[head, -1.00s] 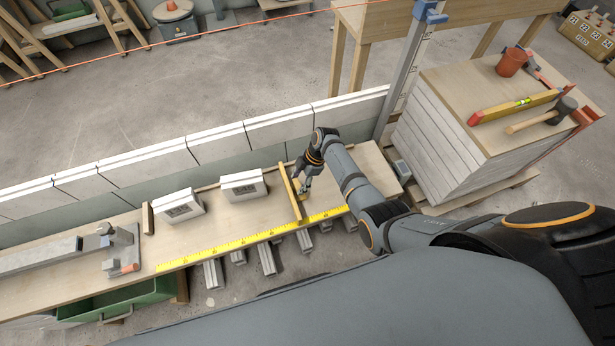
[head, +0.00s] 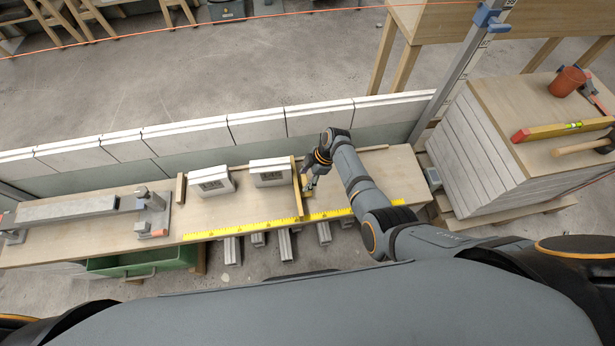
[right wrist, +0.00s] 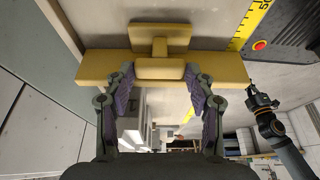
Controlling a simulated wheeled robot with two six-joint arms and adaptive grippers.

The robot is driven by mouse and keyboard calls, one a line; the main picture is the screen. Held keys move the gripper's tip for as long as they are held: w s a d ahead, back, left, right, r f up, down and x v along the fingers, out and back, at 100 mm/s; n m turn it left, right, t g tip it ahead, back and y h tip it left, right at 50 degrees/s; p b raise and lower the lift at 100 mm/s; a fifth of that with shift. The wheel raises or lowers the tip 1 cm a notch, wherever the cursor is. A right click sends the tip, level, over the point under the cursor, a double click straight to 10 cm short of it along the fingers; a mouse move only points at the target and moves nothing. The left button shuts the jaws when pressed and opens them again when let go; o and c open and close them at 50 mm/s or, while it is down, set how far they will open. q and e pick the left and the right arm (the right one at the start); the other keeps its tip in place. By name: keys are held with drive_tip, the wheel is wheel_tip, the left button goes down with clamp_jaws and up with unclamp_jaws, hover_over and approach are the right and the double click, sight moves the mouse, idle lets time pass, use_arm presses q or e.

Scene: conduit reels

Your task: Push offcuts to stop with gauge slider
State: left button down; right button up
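The gauge slider (head: 296,188) is a wooden bar across the bench; its handle block shows in the right wrist view (right wrist: 160,68). My right gripper (head: 309,187) has its fingers on both sides of that handle, seemingly closed on it. Two white block offcuts lie left of the slider: the right offcut (head: 270,173) is against or very near the bar, and the left offcut (head: 211,182) stands apart from it by a small gap. The wooden stop (head: 180,190) is just left of the left offcut. My left gripper (right wrist: 260,99) appears small in the right wrist view, its opening unclear.
A yellow measuring strip (head: 290,222) runs along the bench's front edge. A metal clamp-like device (head: 153,212) sits left of the stop. A low white block wall (head: 260,125) stands behind, and a board stack (head: 490,150) stands at the right.

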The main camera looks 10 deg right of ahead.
drive_tip(key=o, duration=0.3)
drive_tip(key=v, duration=1.2)
